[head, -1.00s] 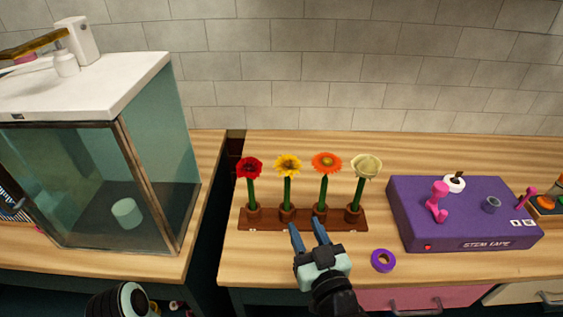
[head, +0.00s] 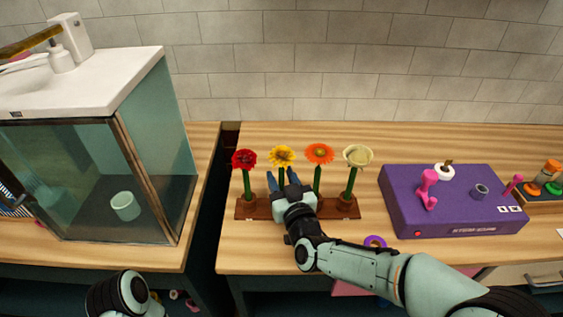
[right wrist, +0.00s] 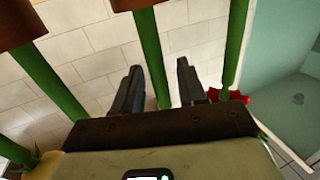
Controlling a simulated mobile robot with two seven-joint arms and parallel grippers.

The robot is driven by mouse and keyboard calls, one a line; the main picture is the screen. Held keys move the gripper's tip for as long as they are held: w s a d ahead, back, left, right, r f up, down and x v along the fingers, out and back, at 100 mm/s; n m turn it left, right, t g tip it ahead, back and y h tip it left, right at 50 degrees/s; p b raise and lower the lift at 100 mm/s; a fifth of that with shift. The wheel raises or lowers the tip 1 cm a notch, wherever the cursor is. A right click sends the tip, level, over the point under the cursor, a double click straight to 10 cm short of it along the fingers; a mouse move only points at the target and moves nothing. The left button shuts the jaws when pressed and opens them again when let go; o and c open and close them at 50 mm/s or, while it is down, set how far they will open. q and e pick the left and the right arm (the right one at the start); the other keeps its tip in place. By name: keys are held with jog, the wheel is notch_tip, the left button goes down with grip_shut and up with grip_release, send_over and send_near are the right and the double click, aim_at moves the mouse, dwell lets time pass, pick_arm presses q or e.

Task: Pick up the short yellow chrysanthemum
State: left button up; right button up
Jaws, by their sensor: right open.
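The yellow chrysanthemum (head: 281,155) stands upright in the brown rack (head: 347,212), second from the left. My right gripper (head: 281,180) is open in front of it, below its bloom, with its fingers pointing to the back. In the right wrist view a green stem (right wrist: 152,55) runs between the two open fingers (right wrist: 160,75), without clear contact; it fits the yellow flower. The yellow bloom is hidden in that view. My left arm shows at the bottom left of the head view, but its gripper does not.
A red flower (head: 244,160) stands to the left in the rack; an orange flower (head: 319,153) and a cream flower (head: 357,156) stand to the right. A purple stem tape machine (head: 408,212) is farther right. A purple ring (head: 375,241) lies in front of the rack.

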grip_shut()
jog(key=shift+r, duration=0.1)
notch_tip(320, 180, up, 9)
jog(key=shift+f+p, duration=0.1)
jog(key=shift+p, duration=0.75)
notch_tip(320, 180, up, 11)
jog(key=p, duration=0.4)
notch_tip(320, 180, up, 7)
jog(key=p, duration=0.6)
send_over(285, 158)
jog(key=w, duration=0.3)
pick_arm(q)
jog(key=w+r, duration=0.3)
jog(key=r, duration=0.3)
jog(key=w+r, duration=0.3)
jog(key=r, duration=0.4)
jog(key=shift+w+r+t, duration=0.25)
jog(key=shift+w+t, duration=0.05)
pick_arm(e)
jog(key=shift+s+a, duration=0.2)
jog(key=shift+a, duration=0.1)
pick_arm(q)
jog(key=shift+s, duration=0.15)
pick_arm(e)
jog(key=shift+s, duration=0.15)
